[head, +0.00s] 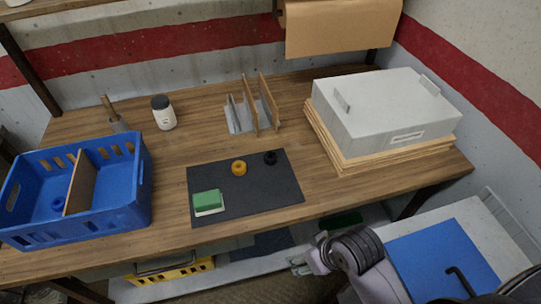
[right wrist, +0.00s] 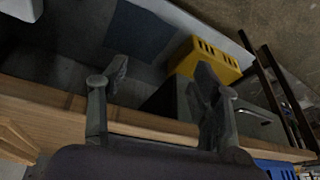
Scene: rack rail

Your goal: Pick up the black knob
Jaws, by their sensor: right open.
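The black knob (head: 270,158) is a small dark round piece on the dark grey mat (head: 262,197), near the mat's back right corner. A yellow knob (head: 239,168) sits just left of it, apart from it. My right gripper (head: 299,264) is low in the head view, in front of the table edge and well away from the black knob. In the right wrist view its two fingers (right wrist: 160,76) are spread with nothing between them. The knob does not show in the right wrist view. My left gripper is not in view.
A green and white block (head: 208,202) lies at the mat's front left. A blue crate (head: 128,213) stands left, a grey box (head: 385,105) on boards right, and an upright divider rack (head: 240,116) behind.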

